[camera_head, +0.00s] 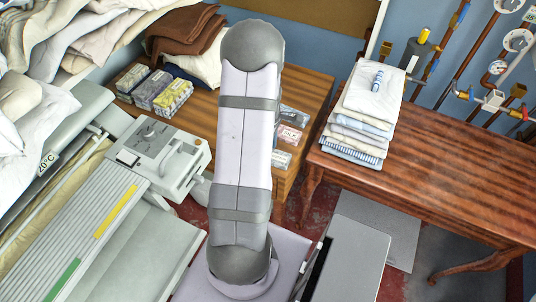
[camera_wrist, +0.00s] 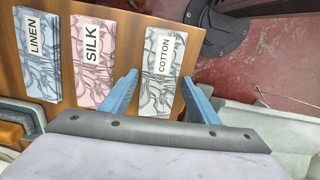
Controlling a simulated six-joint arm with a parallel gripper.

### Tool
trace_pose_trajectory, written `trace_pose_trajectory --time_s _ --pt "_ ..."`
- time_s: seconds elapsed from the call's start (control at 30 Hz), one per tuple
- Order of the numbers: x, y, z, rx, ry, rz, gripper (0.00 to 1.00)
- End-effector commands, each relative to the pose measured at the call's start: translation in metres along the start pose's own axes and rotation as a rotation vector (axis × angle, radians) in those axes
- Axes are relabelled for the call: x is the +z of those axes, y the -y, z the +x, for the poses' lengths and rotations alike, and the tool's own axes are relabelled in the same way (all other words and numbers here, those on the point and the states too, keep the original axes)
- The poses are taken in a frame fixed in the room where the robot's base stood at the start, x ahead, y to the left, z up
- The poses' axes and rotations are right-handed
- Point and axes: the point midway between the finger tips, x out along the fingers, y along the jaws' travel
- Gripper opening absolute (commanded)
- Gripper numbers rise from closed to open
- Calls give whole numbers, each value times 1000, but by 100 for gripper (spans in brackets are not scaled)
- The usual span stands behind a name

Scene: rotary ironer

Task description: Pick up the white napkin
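A folded white cloth (camera_head: 373,92) tops a stack of folded linens on the right wooden table in the head view. Another white cloth (camera_head: 207,70) lies beside brown cloths on the left table. I cannot tell which cloth is the white napkin, and none shows in the wrist view. My gripper (camera_wrist: 160,77) is open in the wrist view, with its two blue fingers apart above or beside the grey packet labelled COTTON (camera_wrist: 163,72). It seems to hold nothing. In the head view my own arm hides it.
Packets labelled SILK (camera_wrist: 93,60) and LINEN (camera_wrist: 38,55) lie beside the COTTON one on the wooden table. The ironer (camera_head: 158,155) stands at left, with piled laundry above it. The front of the right table (camera_head: 460,190) is bare. Pipes and gauges line the right wall.

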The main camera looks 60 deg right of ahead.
Motion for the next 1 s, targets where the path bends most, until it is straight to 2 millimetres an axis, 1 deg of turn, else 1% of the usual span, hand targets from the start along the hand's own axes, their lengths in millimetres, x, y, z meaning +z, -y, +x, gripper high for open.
trace_pose_trajectory --time_s 0.03,0.07,0.1,0.4,0.57,0.73,1.0 --pt "0 0 0 0 0 0 42" --pt "0 0 0 0 0 0 35" --pt "0 0 0 0 0 0 26" --pt "0 0 -1 1 0 0 25" --pt "0 -1 -8 2 -1 0 25" --pt "0 -1 -29 5 -1 0 25" --pt "0 -1 -73 4 -1 0 25"
